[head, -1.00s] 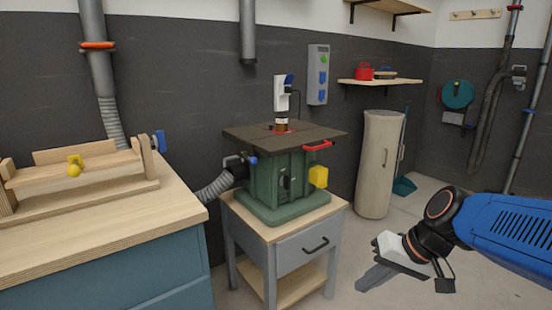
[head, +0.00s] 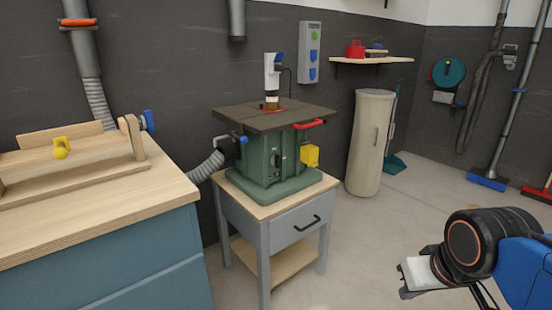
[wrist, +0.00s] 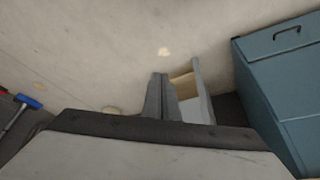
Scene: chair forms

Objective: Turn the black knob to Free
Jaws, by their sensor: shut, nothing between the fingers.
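The green router machine (head: 262,165) with its dark top plate (head: 270,117) stands on a small grey cabinet. A small black knob (head: 276,157) seems to show on its front; its pointer direction and any lettering are too small to read. My gripper (wrist: 160,80) is shut and empty in the wrist view, its two grey fingers together. In the head view my gripper (head: 408,290) is at the lower right, well apart from the machine. The knob does not show in the wrist view.
The grey cabinet (head: 292,228) has a black drawer handle. A wood-topped blue bench (head: 150,245) stands at left. A yellow box (head: 310,156) and red handle (head: 311,124) stick out from the machine.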

